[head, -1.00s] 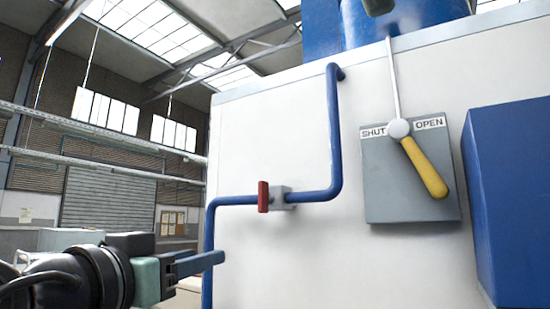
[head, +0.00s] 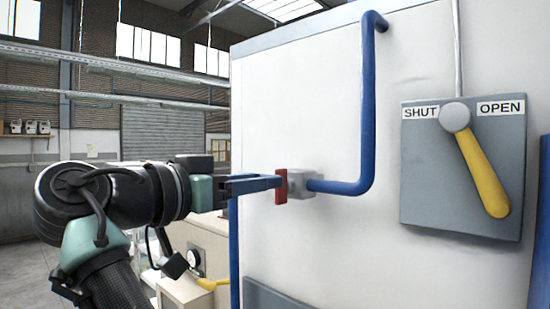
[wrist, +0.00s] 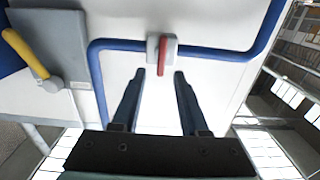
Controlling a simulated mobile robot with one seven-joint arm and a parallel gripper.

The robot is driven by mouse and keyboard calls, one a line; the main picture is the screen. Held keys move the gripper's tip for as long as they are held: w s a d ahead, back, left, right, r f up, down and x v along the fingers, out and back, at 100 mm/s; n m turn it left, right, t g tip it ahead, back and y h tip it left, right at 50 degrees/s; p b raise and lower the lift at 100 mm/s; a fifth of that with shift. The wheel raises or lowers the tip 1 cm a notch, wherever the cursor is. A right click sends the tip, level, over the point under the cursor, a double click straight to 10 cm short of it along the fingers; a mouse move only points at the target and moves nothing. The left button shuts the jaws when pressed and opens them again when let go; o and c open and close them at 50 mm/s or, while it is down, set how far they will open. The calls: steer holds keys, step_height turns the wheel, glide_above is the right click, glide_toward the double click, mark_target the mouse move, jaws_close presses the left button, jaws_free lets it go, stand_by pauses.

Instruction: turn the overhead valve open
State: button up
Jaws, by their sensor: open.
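A grey plate (head: 420,190) marked SHUT at left and OPEN at right bears a yellow lever (head: 483,172) on a round hub. The lever hangs down to the right. A thin rod (head: 457,50) runs from the hub up out of the picture; any overhead valve is out of view now. The lever also shows at the upper left of the wrist view (wrist: 25,52). My gripper (head: 277,182) is open, well left of the lever, at a small red handle (head: 282,187). In the wrist view the red handle (wrist: 162,58) reaches between the fingertips; contact cannot be told.
The red handle sits on a grey block (head: 301,180) on a blue pipe (head: 368,100) fixed to the white cabinet (head: 300,90). The pipe's upright part stands between my gripper and the plate. A blue box (head: 541,220) is at the right edge.

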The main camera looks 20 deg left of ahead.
steer(key=shift+p+x, duration=0.9)
steer(key=shift+x, duration=1.25)
steer(key=shift+a, duration=0.1)
jaws_close()
steer(key=shift+f, duration=0.1)
